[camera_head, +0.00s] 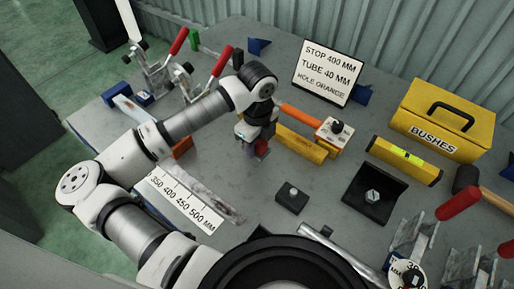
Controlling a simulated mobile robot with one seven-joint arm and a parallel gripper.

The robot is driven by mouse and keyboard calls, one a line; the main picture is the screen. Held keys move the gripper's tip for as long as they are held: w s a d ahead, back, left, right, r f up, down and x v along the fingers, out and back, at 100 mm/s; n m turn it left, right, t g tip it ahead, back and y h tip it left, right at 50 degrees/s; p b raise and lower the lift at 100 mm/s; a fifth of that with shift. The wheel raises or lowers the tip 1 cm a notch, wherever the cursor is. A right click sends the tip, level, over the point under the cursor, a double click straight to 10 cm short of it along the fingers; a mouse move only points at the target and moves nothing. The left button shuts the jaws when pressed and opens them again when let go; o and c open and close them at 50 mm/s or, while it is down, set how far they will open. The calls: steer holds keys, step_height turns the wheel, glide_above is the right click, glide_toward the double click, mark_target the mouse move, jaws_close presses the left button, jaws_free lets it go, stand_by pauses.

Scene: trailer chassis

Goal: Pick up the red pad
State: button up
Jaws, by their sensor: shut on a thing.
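My gripper (256,153) points down over the middle of the grey table, with my arm reaching in from the lower left. It is shut on a small red piece, the red pad (262,147), which shows at its fingertips. The pad is small and partly hidden by the fingers. I cannot tell whether it touches the tabletop or hangs just above it.
An orange tube (299,114) and yellow block (301,143) lie right of my gripper. A ruler plate (182,201) is at lower left. Red-handled clamps (222,61) stand behind. A yellow BUSHES box (443,118), level (404,160) and black tray (373,196) are right.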

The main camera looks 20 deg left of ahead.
step_height(320, 180, up, 18)
steer(key=b, duration=0.3)
steer(key=shift+f, duration=0.2)
steer(key=o, duration=0.5)
steer(key=shift+c, duration=1.6)
